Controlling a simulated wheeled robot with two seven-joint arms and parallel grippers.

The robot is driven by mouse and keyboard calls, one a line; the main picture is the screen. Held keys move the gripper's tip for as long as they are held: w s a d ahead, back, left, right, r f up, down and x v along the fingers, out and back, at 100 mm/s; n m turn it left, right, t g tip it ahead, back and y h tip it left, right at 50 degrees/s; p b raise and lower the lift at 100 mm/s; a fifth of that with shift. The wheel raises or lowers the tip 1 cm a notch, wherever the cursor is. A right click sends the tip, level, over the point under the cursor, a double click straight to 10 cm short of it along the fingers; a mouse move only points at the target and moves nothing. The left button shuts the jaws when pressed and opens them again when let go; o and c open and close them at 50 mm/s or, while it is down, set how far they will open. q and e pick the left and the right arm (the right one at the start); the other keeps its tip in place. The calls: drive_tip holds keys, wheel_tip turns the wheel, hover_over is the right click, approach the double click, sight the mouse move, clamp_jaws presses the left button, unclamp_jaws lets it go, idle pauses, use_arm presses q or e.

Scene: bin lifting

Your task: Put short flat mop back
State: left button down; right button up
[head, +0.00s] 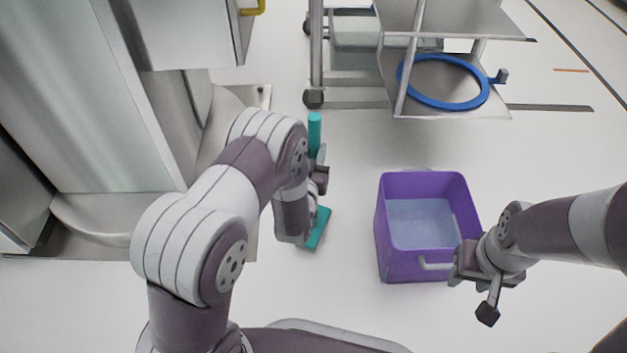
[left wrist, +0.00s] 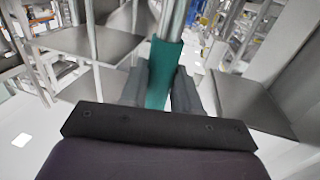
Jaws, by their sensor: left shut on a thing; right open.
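The short flat mop has a teal handle top (head: 314,135) and a teal flat head (head: 319,229) low near the floor in the head view. My left gripper (head: 318,178) is shut on the mop, which stands roughly upright; my arm hides part of its shaft. In the left wrist view the teal grip (left wrist: 163,72) sits between the two fingers of my left gripper (left wrist: 160,90), with a metal pole above it. My right gripper (head: 468,268) is open beside the handle of the purple bin (head: 384,240); I cannot tell whether it touches.
The purple bin stands on the floor and appears to hold bluish liquid. A metal cart (head: 455,18) with a blue ring (head: 482,97) on its lower shelf stands behind. Steel cabinets (head: 75,100) fill the left. Pale floor (head: 345,215) is clear between mop and bin.

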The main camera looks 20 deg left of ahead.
use_arm(q)
wheel_tip(320, 180, down, 4)
drive_tip(key=shift+r+b, duration=0.1)
drive_tip(key=shift+b, duration=1)
drive_tip(key=shift+r, duration=0.2)
drive_tip(key=shift+f, duration=0.1)
drive_tip(key=c, duration=1.2)
unclamp_jaws()
drive_tip(key=shift+f, duration=0.15)
drive_tip(key=shift+c, duration=0.2)
drive_tip(key=o, duration=0.4)
drive_tip(key=shift+o, duration=0.2)
